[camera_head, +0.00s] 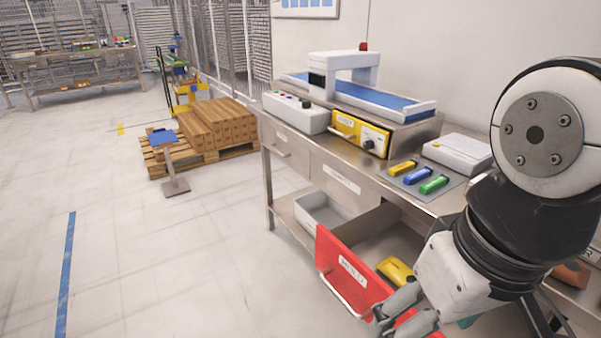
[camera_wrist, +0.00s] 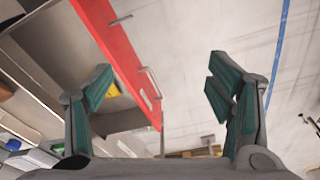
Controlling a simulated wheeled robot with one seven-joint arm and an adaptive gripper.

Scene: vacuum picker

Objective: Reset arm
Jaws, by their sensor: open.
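My gripper (camera_wrist: 160,95) is open, with its two green-padded fingers wide apart in the wrist view. Nothing shows between the pads except the background drawer front and floor. In the head view my arm reaches in from the right, and the gripper (camera_head: 398,318) is at the bottom, close to the red drawer front (camera_head: 340,270). The red drawer is pulled open, and a yellow object (camera_head: 396,270) lies inside it, partly hidden by my gripper. The drawer's red front (camera_wrist: 115,50) and handle also show in the wrist view. I cannot tell whether the gripper touches the drawer.
The steel workbench (camera_head: 318,158) carries a small conveyor (camera_head: 360,95), a yellow control box (camera_head: 360,132) and yellow, blue and green items (camera_head: 418,177) on a mat. A grey bin (camera_head: 318,212) sits on its lower shelf. A pallet of boxes (camera_head: 215,125) stands behind. The floor at left is clear.

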